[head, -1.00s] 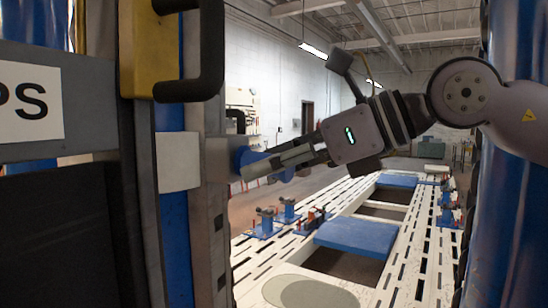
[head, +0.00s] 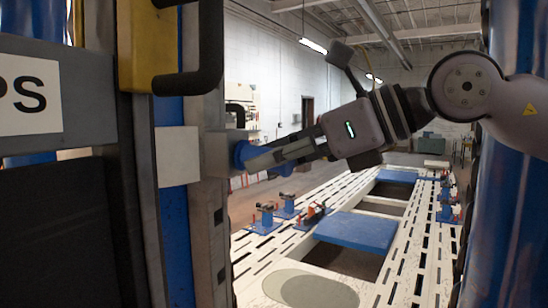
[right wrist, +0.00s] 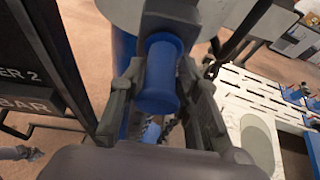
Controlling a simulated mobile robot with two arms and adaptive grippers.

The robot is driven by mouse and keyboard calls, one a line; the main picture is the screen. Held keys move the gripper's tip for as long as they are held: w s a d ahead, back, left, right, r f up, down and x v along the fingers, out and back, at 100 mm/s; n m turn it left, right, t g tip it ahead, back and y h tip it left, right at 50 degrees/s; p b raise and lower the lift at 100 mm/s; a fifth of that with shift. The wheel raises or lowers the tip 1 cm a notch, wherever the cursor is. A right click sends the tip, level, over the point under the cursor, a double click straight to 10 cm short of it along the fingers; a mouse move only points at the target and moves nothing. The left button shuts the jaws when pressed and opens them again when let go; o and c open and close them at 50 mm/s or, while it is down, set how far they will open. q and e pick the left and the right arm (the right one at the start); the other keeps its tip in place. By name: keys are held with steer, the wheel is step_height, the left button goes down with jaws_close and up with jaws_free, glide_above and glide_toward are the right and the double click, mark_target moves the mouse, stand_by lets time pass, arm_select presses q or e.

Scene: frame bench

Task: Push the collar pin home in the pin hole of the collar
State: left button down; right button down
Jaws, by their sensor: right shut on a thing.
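The collar pin (head: 240,153) is blue, with a wide round end, and sits against the side of the grey collar (head: 216,156) on the upright post. In the right wrist view the blue pin (right wrist: 161,76) lies between the fingers, its rounded end towards the camera. My right gripper (head: 264,158) is shut on the pin, reaching in from the right; its fingers also flank the pin in the right wrist view (right wrist: 163,88). The pin hole is hidden, and how deep the pin sits cannot be told. My left gripper is not in view.
A yellow block with a black handle (head: 205,50) juts out above the collar. A dark panel with a white label (head: 28,97) stands at the left. A long white slotted bench (head: 418,235) with blue fixtures lies below and behind. A blue column (head: 512,200) stands at the right.

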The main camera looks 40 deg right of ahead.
steer(key=shift+w+r, duration=0.1)
stand_by(1.0)
steer(key=c, duration=1.6)
jaws_free()
steer(key=shift+a, duration=0.1)
steer(key=shift+o, duration=1.4)
steer(key=shift+w+a, duration=0.15)
steer(key=shift+w, duration=0.05)
steer(key=shift+o, duration=1.2)
steer(key=shift+s, duration=0.15)
steer(key=v, duration=1.2)
